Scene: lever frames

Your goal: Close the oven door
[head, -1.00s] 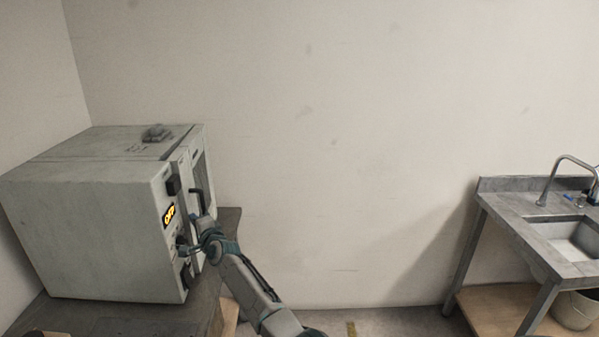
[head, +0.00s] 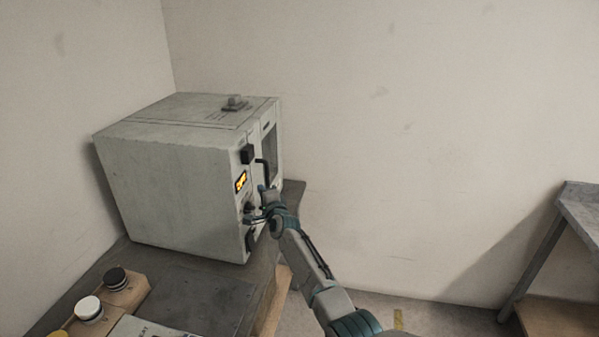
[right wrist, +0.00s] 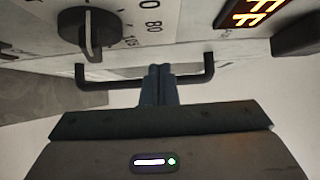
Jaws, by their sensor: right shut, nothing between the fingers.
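The oven (head: 170,180) is a pale grey box at the left of the head view. Its door (head: 270,145), with a dark window, is at the far end of the front and looks flush or nearly flush; I cannot tell if a small gap is left. The black door handle (head: 263,165) also shows as a bar in the right wrist view (right wrist: 110,82). My right gripper (head: 265,191) is shut and empty at the handle. In the right wrist view its fingertips (right wrist: 159,72) overlap the middle of the bar; contact is unclear. My left gripper is out of view.
The oven stands on a dark bench (head: 190,290). A dial (right wrist: 88,30) and lit display (head: 240,182) are on its front. Black and white round-topped items on wooden blocks (head: 125,292) sit at the bench's near left. A metal table (head: 580,205) stands far right. Open floor lies between.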

